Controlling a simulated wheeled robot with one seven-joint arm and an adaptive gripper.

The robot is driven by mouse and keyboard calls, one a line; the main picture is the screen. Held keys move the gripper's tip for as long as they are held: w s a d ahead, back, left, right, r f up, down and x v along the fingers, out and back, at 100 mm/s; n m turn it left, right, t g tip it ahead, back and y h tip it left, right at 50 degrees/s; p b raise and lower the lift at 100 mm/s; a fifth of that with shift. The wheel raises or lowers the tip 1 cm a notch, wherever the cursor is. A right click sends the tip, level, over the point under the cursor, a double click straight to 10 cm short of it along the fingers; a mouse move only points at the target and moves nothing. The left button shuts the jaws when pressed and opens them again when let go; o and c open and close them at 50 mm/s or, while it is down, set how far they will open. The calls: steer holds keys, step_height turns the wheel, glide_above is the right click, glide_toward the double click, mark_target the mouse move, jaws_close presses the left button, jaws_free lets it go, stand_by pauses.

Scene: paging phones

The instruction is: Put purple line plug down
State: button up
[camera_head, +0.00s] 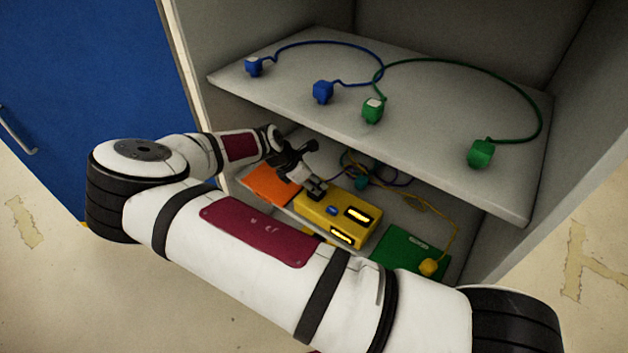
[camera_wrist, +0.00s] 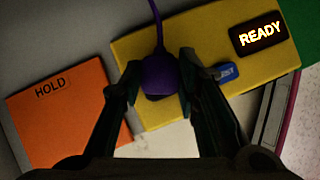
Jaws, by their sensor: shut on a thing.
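My gripper (camera_wrist: 158,85) is shut on the purple line plug (camera_wrist: 160,74), with one finger on each side of it. A purple cord runs up from the plug in the wrist view. The plug is over the left part of the yellow box (camera_wrist: 207,40); I cannot tell whether it touches the box. A dark patch shows just below the plug. In the head view my gripper (camera_head: 318,190) is at the left end of the yellow box (camera_head: 322,222) on the lower shelf, and the plug is hidden there.
An orange HOLD pad (camera_wrist: 62,112) lies left of the yellow box. A green pad (camera_head: 400,255) with a yellow plug (camera_head: 429,267) lies to the right. The upper shelf (camera_head: 430,145) overhangs, with blue and green plugs.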

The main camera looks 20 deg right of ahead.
steer(key=o, duration=1.2)
steer(key=shift+c, duration=0.2)
steer(key=shift+r, duration=0.35)
steer(key=p+v, duration=0.1)
steer(key=v, duration=0.6)
steer(key=shift+r+p, duration=0.15)
steer(key=shift+p, duration=0.2)
steer(key=shift+a, duration=0.1)
